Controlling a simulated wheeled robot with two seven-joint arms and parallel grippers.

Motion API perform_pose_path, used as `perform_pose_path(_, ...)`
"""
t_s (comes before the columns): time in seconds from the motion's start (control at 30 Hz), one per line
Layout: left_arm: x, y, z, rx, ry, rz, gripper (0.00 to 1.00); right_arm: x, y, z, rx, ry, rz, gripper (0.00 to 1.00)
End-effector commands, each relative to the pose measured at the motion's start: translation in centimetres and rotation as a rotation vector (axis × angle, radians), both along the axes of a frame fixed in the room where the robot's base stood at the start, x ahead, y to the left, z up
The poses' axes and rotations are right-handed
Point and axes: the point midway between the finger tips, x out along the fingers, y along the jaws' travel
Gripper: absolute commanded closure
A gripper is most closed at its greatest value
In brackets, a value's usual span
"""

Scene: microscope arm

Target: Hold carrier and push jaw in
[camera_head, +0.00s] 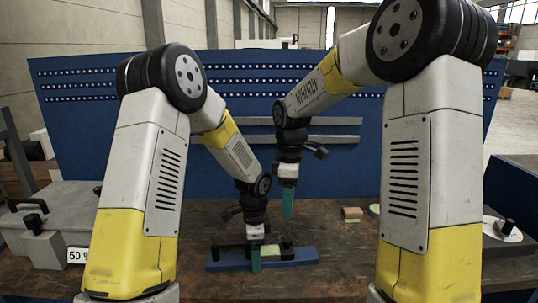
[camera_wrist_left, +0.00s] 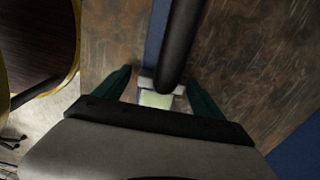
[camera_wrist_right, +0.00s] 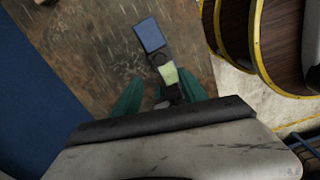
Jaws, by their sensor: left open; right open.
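A long blue base (camera_head: 220,262) lies on the bench, with a black bar handle and a pale green block (camera_head: 287,248) on it; I take these as the carrier and jaw parts, but cannot tell which is which. My left gripper (camera_head: 255,266) is open, low over the base's middle. In the left wrist view the pale green block (camera_wrist_left: 156,99) shows between its open fingers, beside a black bar (camera_wrist_left: 181,40). My right gripper (camera_head: 288,214) is open and empty, raised above and behind the base. The right wrist view shows the pale green block (camera_wrist_right: 169,74) and the blue base end (camera_wrist_right: 149,35) below its fingers.
A small tan block (camera_head: 352,213) and a round green piece (camera_head: 375,209) lie on the brown bench (camera_head: 335,235) to the right. A grey fixture with a black handle (camera_head: 33,222) and a "50" label stands at left. A blue perforated panel (camera_head: 420,85) closes the back.

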Motion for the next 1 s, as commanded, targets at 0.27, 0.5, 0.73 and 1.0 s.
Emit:
perform_pose_path(0.27,0.1,0.0,1.8,-0.001,-0.003,0.002,0.20,0.0,0.0,0.0,0.000,0.000,0.000,0.50)
perform_pose_path(0.5,0.1,0.0,7.0,-0.002,-0.005,0.002,0.20,0.0,0.0,0.0,0.000,0.000,0.000,0.50)
perform_pose_path(0.73,0.1,0.0,10.8,-0.001,-0.003,0.001,0.20,0.0,0.0,0.0,0.000,0.000,0.000,0.50)
perform_pose_path(1.0,-0.7,1.1,14.0,-0.009,-0.033,0.083,0.20,-1.0,-0.8,1.6,0.016,-0.033,-0.078,0.50)
